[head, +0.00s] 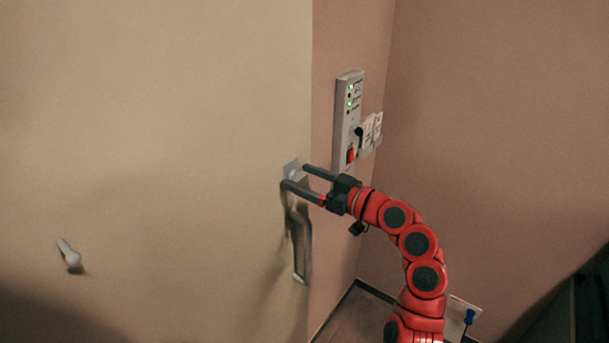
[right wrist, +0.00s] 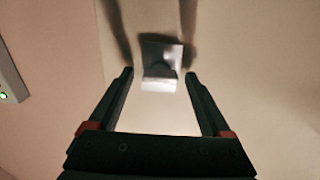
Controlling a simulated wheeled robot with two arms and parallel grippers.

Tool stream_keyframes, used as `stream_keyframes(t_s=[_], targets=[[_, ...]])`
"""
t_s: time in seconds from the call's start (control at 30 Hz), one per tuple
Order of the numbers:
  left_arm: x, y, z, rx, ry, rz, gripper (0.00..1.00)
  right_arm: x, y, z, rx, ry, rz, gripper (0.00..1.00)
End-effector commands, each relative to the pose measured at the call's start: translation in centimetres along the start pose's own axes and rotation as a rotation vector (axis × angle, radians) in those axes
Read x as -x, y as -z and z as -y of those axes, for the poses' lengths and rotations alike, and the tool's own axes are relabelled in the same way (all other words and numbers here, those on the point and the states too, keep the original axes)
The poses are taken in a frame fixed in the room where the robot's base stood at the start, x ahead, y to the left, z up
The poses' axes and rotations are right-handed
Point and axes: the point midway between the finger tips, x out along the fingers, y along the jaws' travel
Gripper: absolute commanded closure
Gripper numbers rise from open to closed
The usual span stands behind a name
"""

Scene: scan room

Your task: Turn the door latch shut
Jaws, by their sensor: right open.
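The door (head: 150,120) is a large pale panel filling the left of the head view. The latch (head: 292,170) is a small light metal piece near the door's right edge. It also shows in the right wrist view (right wrist: 161,66), between and just beyond my fingertips. My right gripper (head: 294,176) is open, with one finger to each side of the latch in the picture; I cannot tell whether they touch it. In the right wrist view the gripper (right wrist: 160,75) has nothing between its fingers up close. My left gripper is not in view.
A door handle (head: 301,250) hangs below the latch. A grey panel (head: 348,120) with green lights and a red switch is on the wall at the right, beside white fittings (head: 371,133). A small light knob (head: 69,255) is at lower left.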

Motion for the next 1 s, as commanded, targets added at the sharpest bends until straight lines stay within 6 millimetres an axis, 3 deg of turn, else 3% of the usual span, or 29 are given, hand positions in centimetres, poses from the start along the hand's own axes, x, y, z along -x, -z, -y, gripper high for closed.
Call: stream_keyframes(t_s=[0.17, 0.6, 1.0], targets=[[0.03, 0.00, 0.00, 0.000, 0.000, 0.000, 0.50, 0.03, -0.01, -0.01, 0.000, 0.000, 0.000, 0.21], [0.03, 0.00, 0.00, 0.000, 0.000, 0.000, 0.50, 0.06, 0.02, -0.03, 0.000, -0.001, 0.000, 1.00], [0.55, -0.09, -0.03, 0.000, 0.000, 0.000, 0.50, 0.12, -0.11, -0.09, -0.071, -0.001, -0.001, 1.00]])
